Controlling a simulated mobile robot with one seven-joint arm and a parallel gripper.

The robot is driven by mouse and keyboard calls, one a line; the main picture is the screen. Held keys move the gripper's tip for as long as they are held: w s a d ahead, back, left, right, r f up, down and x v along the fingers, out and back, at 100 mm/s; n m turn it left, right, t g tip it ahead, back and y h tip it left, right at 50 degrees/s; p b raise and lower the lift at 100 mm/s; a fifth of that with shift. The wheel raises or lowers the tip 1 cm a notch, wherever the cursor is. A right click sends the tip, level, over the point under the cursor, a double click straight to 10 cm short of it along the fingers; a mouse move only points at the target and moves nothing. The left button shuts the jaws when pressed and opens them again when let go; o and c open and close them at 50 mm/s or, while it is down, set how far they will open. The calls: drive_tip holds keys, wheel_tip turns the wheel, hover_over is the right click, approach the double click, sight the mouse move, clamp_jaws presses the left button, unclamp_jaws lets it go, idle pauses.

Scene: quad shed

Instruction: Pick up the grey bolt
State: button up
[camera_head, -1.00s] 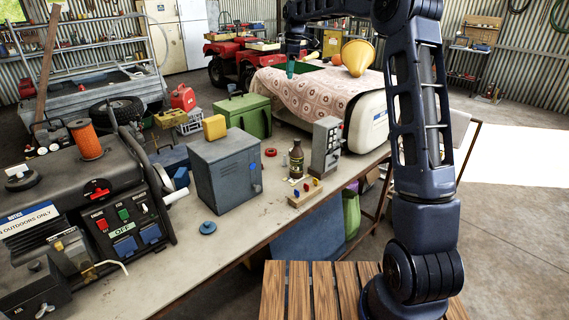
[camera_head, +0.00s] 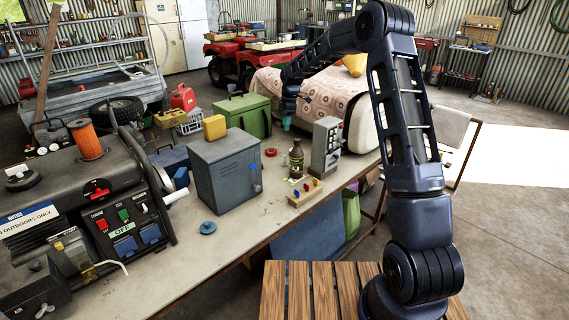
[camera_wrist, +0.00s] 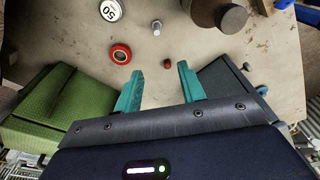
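The grey bolt (camera_wrist: 157,28) stands on the worktop in the upper middle of the wrist view, with its head toward the camera. I cannot make it out in the head view. My gripper (camera_wrist: 163,77) has two teal fingers, spread apart with nothing between them, and points down at the worktop. The bolt appears beyond the fingertips and apart from them. In the head view my gripper (camera_head: 287,122) hangs above the far part of the bench, behind the bottle.
A red ring (camera_wrist: 121,54), a small dark red piece (camera_wrist: 167,64) and a white disc (camera_wrist: 111,11) lie near the bolt. A brown bottle (camera_head: 296,158) and grey switch box (camera_head: 326,148) stand close. A green box (camera_wrist: 50,105) and grey cabinet (camera_wrist: 238,88) flank the fingers.

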wheel_tip(320, 180, down, 8)
drive_tip(key=shift+r, duration=0.1)
hover_over(285, 157)
drive_tip(key=f, duration=0.4)
drive_tip(key=shift+w+f, duration=0.2)
drive_tip(key=shift+f, duration=0.2)
drive_tip(key=shift+w+a+f, duration=0.1)
drive_tip(key=shift+w+f, duration=0.05)
drive_tip(key=shift+f, duration=2.65)
clamp_jaws()
